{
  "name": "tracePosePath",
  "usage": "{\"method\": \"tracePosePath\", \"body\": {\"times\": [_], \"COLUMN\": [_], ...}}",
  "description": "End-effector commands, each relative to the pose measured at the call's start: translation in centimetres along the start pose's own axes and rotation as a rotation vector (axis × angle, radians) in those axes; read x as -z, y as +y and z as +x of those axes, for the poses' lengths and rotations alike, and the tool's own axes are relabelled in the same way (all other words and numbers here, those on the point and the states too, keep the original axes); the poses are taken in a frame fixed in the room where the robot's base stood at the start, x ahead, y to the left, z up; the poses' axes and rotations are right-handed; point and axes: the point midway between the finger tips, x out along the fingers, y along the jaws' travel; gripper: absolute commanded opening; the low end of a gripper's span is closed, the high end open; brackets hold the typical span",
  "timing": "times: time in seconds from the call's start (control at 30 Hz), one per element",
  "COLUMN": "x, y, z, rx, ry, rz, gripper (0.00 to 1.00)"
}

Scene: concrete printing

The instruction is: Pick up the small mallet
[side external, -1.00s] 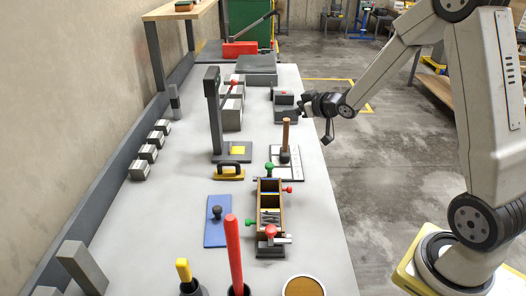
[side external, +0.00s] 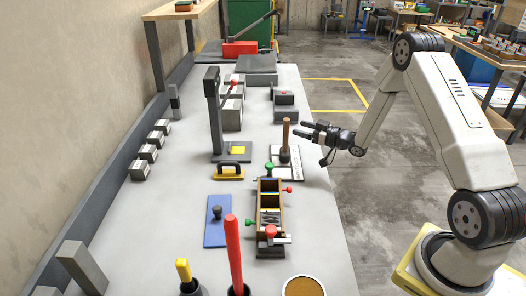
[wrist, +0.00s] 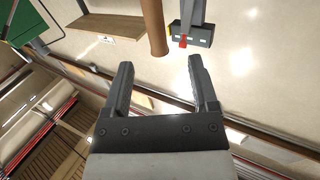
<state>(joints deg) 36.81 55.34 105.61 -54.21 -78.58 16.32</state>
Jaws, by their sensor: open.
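The small mallet (side external: 286,135) stands upright in the side view, with its wooden handle up and its dark head down on a white board (side external: 296,170). Its brown handle also shows in the wrist view (wrist: 155,28), just beyond the fingertips and between their lines. My gripper (side external: 304,130) is open and empty, held level just right of the handle with its fingers pointing at it. A small gap seems to remain between them. In the wrist view, both fingers of my gripper (wrist: 160,62) are spread apart. The mallet's head is out of the wrist view.
A wooden box with coloured knobs (side external: 269,205) stands in front of the mallet. A dark upright stand (side external: 216,120) and a yellow float (side external: 229,171) are to its left. Grey blocks (side external: 284,106) lie behind it. The table's right edge runs below my arm.

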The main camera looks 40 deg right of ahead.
Motion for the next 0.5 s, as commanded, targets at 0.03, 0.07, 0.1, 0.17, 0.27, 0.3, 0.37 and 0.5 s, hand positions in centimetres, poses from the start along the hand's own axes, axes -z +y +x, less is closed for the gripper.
{"method": "tracePosePath", "body": {"times": [0.03,0.07,0.1,0.17,0.27,0.3,0.37,0.5], "x": [-0.4,-0.5,-0.6,-0.7,-0.7,-0.7,-0.7,-0.7], "y": [0.0,0.0,0.0,0.0,0.0,0.0,0.0,0.0], "z": [0.0,0.0,0.0,0.0,0.1,0.3,0.6,1.8], "rx": [0.0,0.0,0.0,0.0,0.0,0.0,0.0,0.001], "ry": [0.0,0.0,0.001,0.001,0.001,0.001,0.001,0.001], "rz": [0.0,0.0,-0.001,-0.002,-0.002,-0.003,-0.002,-0.002], "gripper": [0.75,0.75,0.75,0.75,0.75,0.75,0.75,0.75]}}
